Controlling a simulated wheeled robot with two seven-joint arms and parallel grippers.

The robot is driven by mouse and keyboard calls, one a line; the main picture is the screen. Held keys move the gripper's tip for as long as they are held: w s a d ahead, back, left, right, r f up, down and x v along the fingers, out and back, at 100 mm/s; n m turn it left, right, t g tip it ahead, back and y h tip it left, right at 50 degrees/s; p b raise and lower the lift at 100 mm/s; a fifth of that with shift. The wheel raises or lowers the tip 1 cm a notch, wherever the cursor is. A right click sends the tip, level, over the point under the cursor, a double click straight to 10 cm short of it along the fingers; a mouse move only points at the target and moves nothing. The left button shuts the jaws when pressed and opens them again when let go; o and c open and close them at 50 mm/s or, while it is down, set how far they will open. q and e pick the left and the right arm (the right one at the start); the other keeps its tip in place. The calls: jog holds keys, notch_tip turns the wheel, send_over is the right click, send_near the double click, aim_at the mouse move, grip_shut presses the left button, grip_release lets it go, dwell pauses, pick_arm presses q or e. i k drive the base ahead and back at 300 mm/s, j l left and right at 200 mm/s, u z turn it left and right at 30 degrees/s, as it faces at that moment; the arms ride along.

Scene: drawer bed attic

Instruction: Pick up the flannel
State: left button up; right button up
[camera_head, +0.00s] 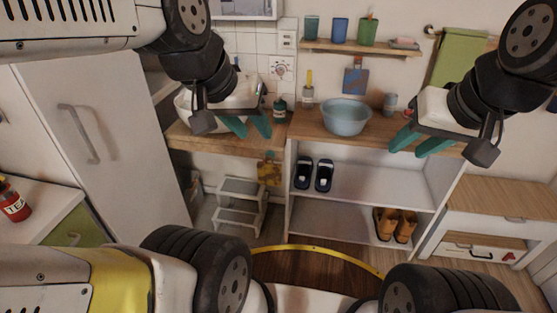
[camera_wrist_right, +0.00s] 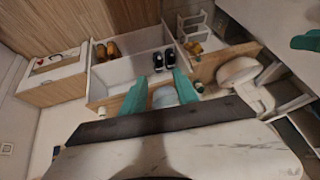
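A green cloth (camera_head: 460,55), which looks like the flannel, hangs from a wall rail at the upper right of the head view, partly behind my right arm. I cannot make it out in the right wrist view. My right gripper (camera_head: 419,146) has its teal fingers apart and empty, below and left of the cloth, not touching it. Its fingers also show apart in the right wrist view (camera_wrist_right: 158,87). My left gripper (camera_head: 251,129) has its teal fingers apart and empty, in front of the sink counter.
A blue bowl (camera_head: 346,117) and bottles stand on the wooden counter (camera_head: 309,127). Cups stand on a wall shelf (camera_head: 375,49). Slippers (camera_head: 314,174) and brown boots (camera_head: 395,224) fill parts of the white shelves below. A step stool (camera_head: 239,204) stands at the left.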

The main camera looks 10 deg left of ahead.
aim_at(268, 174)
jog(key=i+j+u, duration=0.2)
jog(key=j, duration=0.2)
jog(key=i+j+u, duration=0.15)
jog(key=j, duration=0.2)
jog(key=i+j+u, duration=0.2)
jog(key=j, duration=0.15)
